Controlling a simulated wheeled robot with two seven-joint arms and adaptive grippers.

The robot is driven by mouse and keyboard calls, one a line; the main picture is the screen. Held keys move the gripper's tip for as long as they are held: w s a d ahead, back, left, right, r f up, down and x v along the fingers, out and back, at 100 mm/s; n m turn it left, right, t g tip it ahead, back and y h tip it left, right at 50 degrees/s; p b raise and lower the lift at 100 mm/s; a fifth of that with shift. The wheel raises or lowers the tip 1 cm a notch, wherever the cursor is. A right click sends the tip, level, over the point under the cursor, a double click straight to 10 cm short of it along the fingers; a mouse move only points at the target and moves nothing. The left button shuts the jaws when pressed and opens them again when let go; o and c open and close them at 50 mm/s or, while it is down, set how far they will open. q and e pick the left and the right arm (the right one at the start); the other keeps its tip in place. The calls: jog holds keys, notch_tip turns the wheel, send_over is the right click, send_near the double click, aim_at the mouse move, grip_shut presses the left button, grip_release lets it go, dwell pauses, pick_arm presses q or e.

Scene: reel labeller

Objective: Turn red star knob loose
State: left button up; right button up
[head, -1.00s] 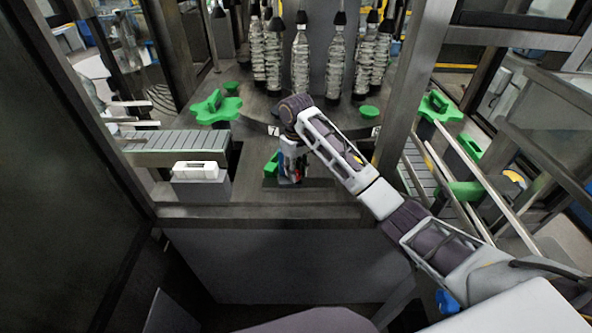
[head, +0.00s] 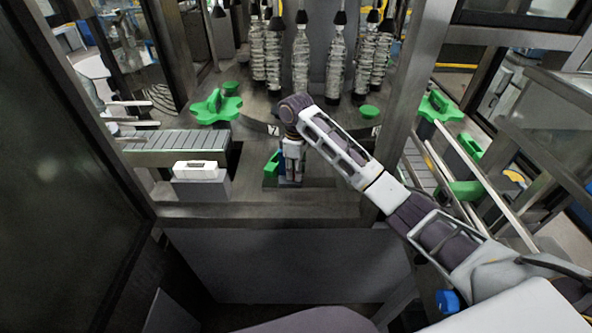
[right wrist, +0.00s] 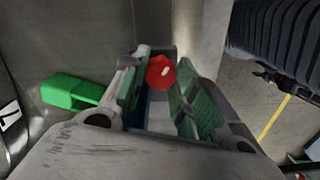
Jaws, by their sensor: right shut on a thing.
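The red star knob (right wrist: 160,72) shows in the right wrist view between the two green-padded fingers of my right gripper (right wrist: 158,95). The gripper is shut on it. Part of the knob is hidden by the fingers, and its exact turn angle cannot be told. In the head view my right gripper (head: 291,178) points down at the front of the machine table, and the knob is hidden beneath it. My left gripper is not in view.
A green block (head: 272,163) lies just left of my right gripper; it also shows in the right wrist view (right wrist: 72,92). A white box (head: 195,170) on a grey block, a conveyor (head: 180,143) and a green star wheel (head: 215,107) stand left. Several bottles (head: 301,60) stand behind.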

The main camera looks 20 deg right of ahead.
jog(key=shift+r, duration=0.1)
jog(key=o, duration=1)
jog(key=shift+m, duration=0.5)
jog(key=shift+m, duration=4)
